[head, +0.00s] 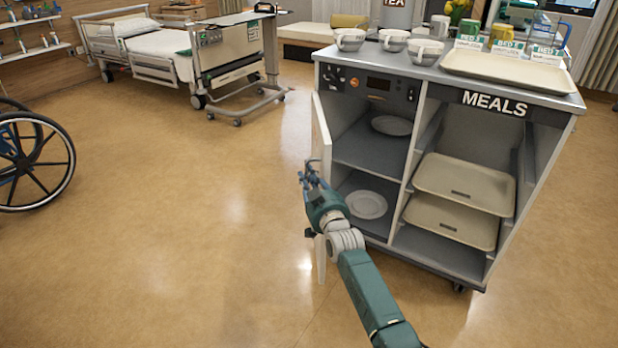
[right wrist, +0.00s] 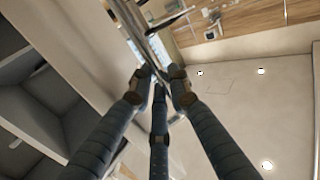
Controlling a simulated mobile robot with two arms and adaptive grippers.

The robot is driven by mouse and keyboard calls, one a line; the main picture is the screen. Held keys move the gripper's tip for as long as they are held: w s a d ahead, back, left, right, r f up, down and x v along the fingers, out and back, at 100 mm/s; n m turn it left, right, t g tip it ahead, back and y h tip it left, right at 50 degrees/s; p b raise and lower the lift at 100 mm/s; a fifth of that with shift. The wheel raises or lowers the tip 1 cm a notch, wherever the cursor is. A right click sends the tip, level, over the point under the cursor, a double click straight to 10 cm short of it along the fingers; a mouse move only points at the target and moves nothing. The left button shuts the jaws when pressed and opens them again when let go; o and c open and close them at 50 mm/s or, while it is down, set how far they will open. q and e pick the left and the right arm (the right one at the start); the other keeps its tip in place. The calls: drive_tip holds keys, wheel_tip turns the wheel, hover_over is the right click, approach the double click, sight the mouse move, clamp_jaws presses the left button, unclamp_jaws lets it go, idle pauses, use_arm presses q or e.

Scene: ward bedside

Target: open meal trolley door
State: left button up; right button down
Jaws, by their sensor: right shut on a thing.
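The meal trolley (head: 421,140) stands at the right of the head view with its "MEALS" sign on the front. Its door (head: 321,130) is at the left compartment and stands swung outward, seen nearly edge-on, so the shelves behind it show. My right gripper (head: 311,172) is at the door's outer side, shut on the door handle. In the right wrist view the fingers close around a shiny metal bar (right wrist: 150,42), the handle. The handle is mostly hidden by the gripper in the head view. My left gripper is not in view.
Plates (head: 391,125) sit on the left shelves, trays (head: 464,184) in the right bay. Cups (head: 350,39) and a tray (head: 508,70) stand on top. A wheelchair (head: 32,160) is far left, a bed (head: 168,47) behind. The floor left of the trolley is clear.

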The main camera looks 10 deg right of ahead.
drive_tip(key=c, duration=1.7)
unclamp_jaws()
drive_tip(key=s, duration=0.8)
drive_tip(key=s+d, duration=0.1)
drive_tip(key=s, duration=0.3)
